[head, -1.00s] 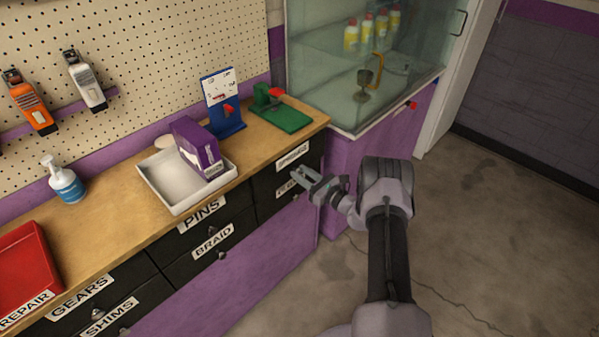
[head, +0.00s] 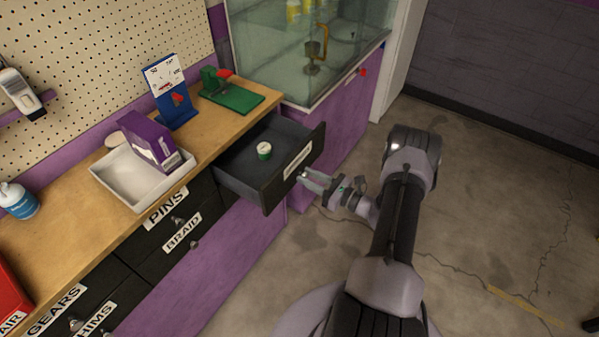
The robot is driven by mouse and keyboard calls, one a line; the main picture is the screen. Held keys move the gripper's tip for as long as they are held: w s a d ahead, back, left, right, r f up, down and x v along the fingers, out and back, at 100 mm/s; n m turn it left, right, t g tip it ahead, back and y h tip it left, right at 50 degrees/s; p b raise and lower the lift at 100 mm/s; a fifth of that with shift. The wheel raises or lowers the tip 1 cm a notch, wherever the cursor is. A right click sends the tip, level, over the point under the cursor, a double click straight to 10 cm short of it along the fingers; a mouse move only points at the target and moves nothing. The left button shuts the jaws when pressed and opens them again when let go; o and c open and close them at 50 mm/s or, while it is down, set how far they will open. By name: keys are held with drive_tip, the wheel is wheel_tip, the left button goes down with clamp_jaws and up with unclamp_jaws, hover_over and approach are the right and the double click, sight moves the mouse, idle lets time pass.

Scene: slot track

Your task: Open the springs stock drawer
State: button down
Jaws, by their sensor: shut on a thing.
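The springs drawer (head: 246,186) is the top drawer at the right end of the bench, and it stands pulled well out. Its front carries a white label (head: 297,161), too slanted to read clearly now. A small round green and white container (head: 264,150) sits inside on the dark floor. My gripper (head: 306,177) is at the outer face of the drawer front, shut on the drawer's knob, which its fingers mostly hide.
Closed drawers labelled PINS (head: 167,207) and BRAID (head: 182,232) lie to the left. A white tray (head: 112,183) with a purple box (head: 150,143) and a green stand (head: 232,94) are on the bench. A glass cabinet (head: 290,50) stands behind. The floor at right is clear.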

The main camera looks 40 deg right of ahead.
drive_tip(key=shift+s+d, duration=0.1)
drive_tip(key=shift+s, duration=0.2)
drive_tip(key=c, duration=1.2)
unclamp_jaws()
drive_tip(key=p+v, duration=0.2)
drive_tip(key=v, duration=1.5)
drive_tip(key=shift+s+p, duration=0.2)
drive_tip(key=shift+p, duration=0.2)
